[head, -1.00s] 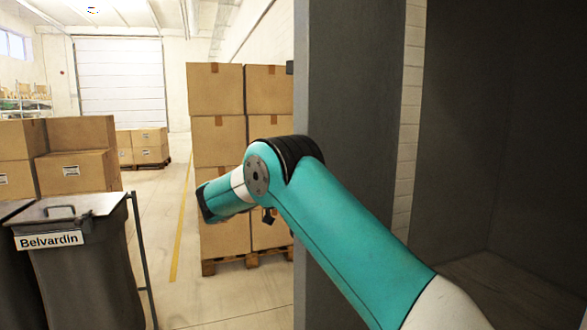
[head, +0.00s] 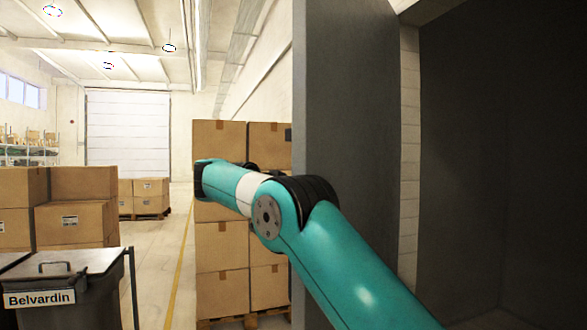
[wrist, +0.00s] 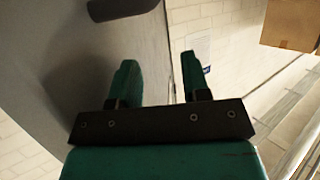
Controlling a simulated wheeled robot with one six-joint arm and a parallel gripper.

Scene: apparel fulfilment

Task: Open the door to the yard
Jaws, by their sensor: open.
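The door (head: 345,150) is a dark grey panel seen at a steep angle in the head view, standing ajar beside a pale block wall. In the wrist view its grey face (wrist: 60,45) fills the upper left, with a shadow on it. A dark bar, apparently the door handle (wrist: 122,6), shows at the top edge, ahead of the fingertips. My gripper (wrist: 160,78) is open and empty, with the two teal fingers apart and not touching the bar. In the head view my arm crosses the door and its fingers are hidden.
Stacked cartons (head: 222,245) stand on a pallet just left of the door. A grey bin labelled Belvardin (head: 90,290) and more cartons (head: 85,185) are at the left. A dark space opens at the right. A floor aisle with a yellow line lies clear between bin and pallet.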

